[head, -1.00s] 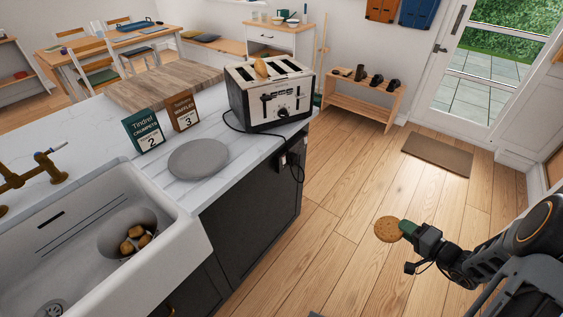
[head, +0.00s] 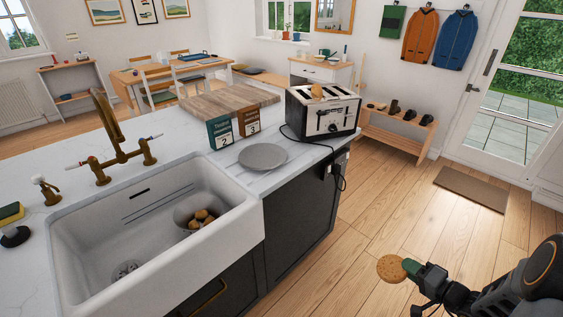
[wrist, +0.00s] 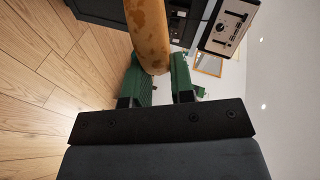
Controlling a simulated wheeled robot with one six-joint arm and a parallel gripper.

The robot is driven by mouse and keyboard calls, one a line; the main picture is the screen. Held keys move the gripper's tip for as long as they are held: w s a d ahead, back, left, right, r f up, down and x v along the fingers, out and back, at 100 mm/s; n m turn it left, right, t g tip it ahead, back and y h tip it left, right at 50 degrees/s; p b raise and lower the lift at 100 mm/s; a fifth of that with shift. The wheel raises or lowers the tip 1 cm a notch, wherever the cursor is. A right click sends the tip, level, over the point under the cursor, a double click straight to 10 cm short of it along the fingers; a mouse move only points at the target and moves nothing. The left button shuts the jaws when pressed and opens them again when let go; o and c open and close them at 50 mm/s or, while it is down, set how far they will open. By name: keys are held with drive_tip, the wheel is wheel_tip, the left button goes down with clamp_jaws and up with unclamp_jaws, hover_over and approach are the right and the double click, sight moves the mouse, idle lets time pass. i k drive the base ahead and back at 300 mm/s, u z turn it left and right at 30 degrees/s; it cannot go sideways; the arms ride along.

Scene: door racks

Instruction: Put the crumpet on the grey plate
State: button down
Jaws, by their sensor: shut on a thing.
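The crumpet (head: 391,268) is a round, tan disc held out over the wooden floor at the lower right of the head view. My gripper (head: 410,268), with green fingers, is shut on its edge. In the wrist view the crumpet (wrist: 149,32) shows edge-on between the green fingers. The grey plate (head: 263,156) lies bare on the white counter, between the sink and the toaster. My gripper is well to the right of the plate and apart from the counter.
A toaster (head: 322,113) with a bread slice in a slot stands behind the plate, its cord hanging over the counter edge. Two small boxes (head: 220,133) (head: 249,121) stand by the plate. The floor between is clear.

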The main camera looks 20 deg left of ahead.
sight(260, 162)
drive_tip(key=u, duration=1.65)
